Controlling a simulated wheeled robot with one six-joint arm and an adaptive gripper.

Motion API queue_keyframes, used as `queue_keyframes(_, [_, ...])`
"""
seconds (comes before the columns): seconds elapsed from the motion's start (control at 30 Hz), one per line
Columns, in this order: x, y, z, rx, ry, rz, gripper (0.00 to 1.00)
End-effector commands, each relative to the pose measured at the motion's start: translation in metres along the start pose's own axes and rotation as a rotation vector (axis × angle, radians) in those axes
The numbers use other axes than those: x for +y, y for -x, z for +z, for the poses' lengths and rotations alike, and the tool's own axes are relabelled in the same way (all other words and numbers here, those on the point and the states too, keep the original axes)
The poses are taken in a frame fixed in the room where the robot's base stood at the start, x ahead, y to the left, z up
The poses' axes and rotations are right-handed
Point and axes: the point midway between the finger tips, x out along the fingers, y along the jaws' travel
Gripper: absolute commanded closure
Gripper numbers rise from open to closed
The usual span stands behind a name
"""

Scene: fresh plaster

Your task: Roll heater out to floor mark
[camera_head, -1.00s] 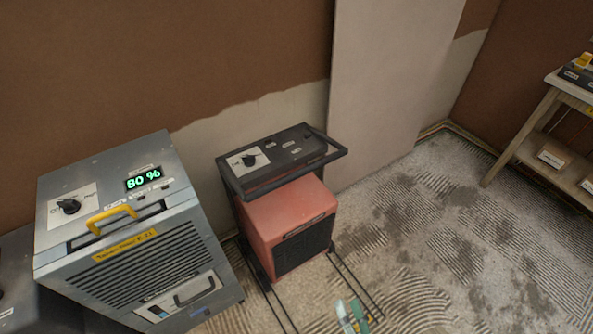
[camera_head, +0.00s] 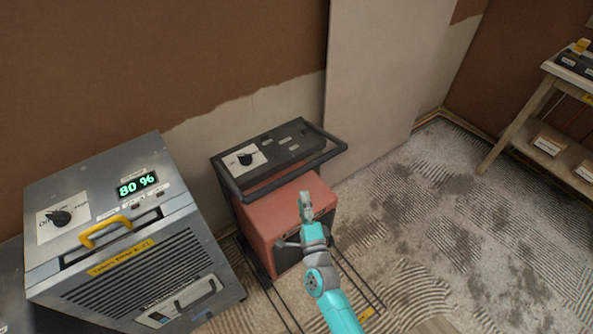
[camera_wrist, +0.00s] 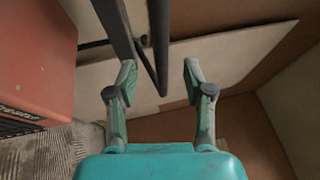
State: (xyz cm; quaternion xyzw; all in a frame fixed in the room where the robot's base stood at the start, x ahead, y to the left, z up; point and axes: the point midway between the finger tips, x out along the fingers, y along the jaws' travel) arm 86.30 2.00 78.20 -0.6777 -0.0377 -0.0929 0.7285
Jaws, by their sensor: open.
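The heater (camera_head: 266,222) is a red box in a black tube frame, with a dark control panel and a black push handle (camera_head: 334,155) on top. It stands close to the wall. My gripper (camera_head: 305,200) is in front of the heater, below the handle's right end, and hides part of its front. In the wrist view my gripper (camera_wrist: 158,80) is open and empty between its pads. A dark bar of the heater's frame (camera_wrist: 158,45) shows beyond and between the fingers; I cannot tell any contact. The red body (camera_wrist: 35,60) is at left. I cannot make out the floor mark.
A grey dehumidifier (camera_head: 130,285) reading 80 % with a yellow handle stands close at the heater's left. A pale board (camera_head: 375,90) leans on the wall behind. A wooden shelf (camera_head: 520,125) stands at far right. The rough floor (camera_head: 460,230) between is clear.

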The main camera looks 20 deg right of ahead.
Motion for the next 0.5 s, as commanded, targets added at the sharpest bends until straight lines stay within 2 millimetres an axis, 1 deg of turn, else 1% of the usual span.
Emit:
queue_keyframes(0.17, [-0.001,-0.025,0.000,0.000,0.002,-0.002,0.48])
queue_keyframes(0.4, [-0.001,-0.068,0.000,0.000,0.003,-0.001,0.48])
queue_keyframes(0.5, [-0.001,-0.082,0.000,0.000,0.003,0.000,0.48])
